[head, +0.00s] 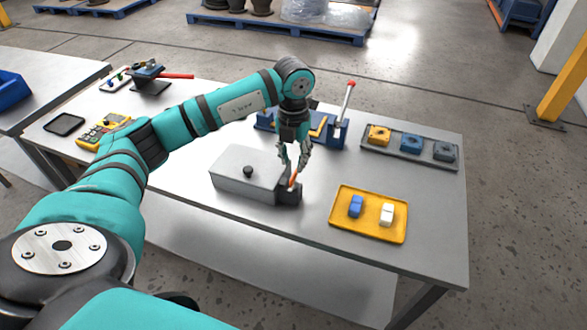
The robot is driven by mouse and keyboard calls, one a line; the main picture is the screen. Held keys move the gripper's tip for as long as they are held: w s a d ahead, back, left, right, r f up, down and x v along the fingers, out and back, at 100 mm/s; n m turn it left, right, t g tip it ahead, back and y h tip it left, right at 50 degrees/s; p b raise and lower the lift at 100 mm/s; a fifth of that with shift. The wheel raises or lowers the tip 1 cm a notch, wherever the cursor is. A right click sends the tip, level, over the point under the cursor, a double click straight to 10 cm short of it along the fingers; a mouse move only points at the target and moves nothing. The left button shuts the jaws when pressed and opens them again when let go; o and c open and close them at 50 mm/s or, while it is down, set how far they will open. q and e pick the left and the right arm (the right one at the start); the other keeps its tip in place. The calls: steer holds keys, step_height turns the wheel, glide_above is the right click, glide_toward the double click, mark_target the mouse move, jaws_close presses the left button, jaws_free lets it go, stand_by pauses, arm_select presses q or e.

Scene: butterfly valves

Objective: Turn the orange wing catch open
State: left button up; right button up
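The orange wing catch (293,178) stands up from a dark block (289,192) at the right end of a grey box (240,180) on the metal table. The box lid has a round black knob (248,171). My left gripper (292,161) points down from above, with its fingers apart on either side of the space just over the catch. The catch's upper end is close to the fingertips; I cannot tell whether they touch it. My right gripper is not in view.
A yellow tray (344,226) with blue and white pieces lies right of the box. Behind stand a blue fixture with a red-tipped lever (346,100) and a grey tray (412,161) of valve blocks. A yellow meter (103,131) lies left. The front table edge is near the box.

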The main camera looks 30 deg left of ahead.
mark_target(294, 175)
arm_select(q)
step_height(294, 175, up, 7)
stand_by(0.3)
steer(key=shift+f, duration=0.15)
